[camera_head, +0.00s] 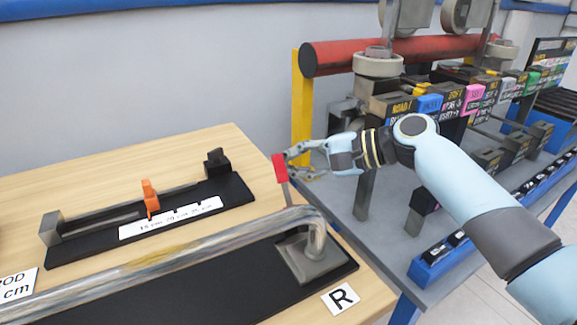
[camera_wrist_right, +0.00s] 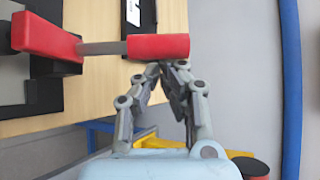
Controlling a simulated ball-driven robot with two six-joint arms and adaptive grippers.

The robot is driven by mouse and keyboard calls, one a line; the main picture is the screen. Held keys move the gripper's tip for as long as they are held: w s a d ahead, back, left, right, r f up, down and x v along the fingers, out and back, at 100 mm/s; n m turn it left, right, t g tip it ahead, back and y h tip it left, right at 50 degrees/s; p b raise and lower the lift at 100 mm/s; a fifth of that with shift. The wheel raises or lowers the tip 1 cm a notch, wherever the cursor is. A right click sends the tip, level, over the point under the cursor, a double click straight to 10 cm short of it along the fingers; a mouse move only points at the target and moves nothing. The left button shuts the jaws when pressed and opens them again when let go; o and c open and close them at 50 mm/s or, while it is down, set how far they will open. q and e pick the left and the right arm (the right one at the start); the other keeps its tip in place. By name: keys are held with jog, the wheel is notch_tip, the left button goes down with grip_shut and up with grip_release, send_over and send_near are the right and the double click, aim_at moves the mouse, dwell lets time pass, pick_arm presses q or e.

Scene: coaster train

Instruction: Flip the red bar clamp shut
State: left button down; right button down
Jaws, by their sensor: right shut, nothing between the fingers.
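The red bar clamp shows in the head view as a red grip (camera_head: 280,168) on a thin grey stem, standing up behind the bend of a metal pipe. In the right wrist view its red grip (camera_wrist_right: 158,46) is joined by the grey bar to a larger red part (camera_wrist_right: 45,36) at the left. My right gripper (camera_head: 288,158) is shut and empty, with its fingertips right beside the red grip. In the right wrist view the closed fingertips (camera_wrist_right: 165,66) lie just below the grip; I cannot tell whether they touch it. My left gripper is not in view.
The bent metal pipe (camera_head: 318,232) runs over a black base on the wooden table (camera_head: 130,165). A black measuring fixture with an orange slider (camera_head: 150,198) stands behind it. A yellow post (camera_head: 301,110) and a grey bench with labelled blocks (camera_head: 430,103) stand at the right.

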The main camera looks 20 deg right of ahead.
jog(key=shift+s+d+r+n+t+y+b, duration=0.1)
jog(key=shift+s+r+n+t+y+b, duration=0.2)
jog(key=shift+s+t+b, duration=0.35)
jog(key=shift+s+d+r+n+t+y+b, duration=0.1)
jog(key=shift+s+r+n+t+y+b, duration=0.25)
jog(key=shift+b, duration=0.65)
jog(key=shift+s+d+r+n+t+y+b, duration=0.15)
jog(key=shift+s+n+t+b, duration=0.2)
jog(key=shift+s+b, duration=0.35)
jog(key=shift+w+a, duration=0.1)
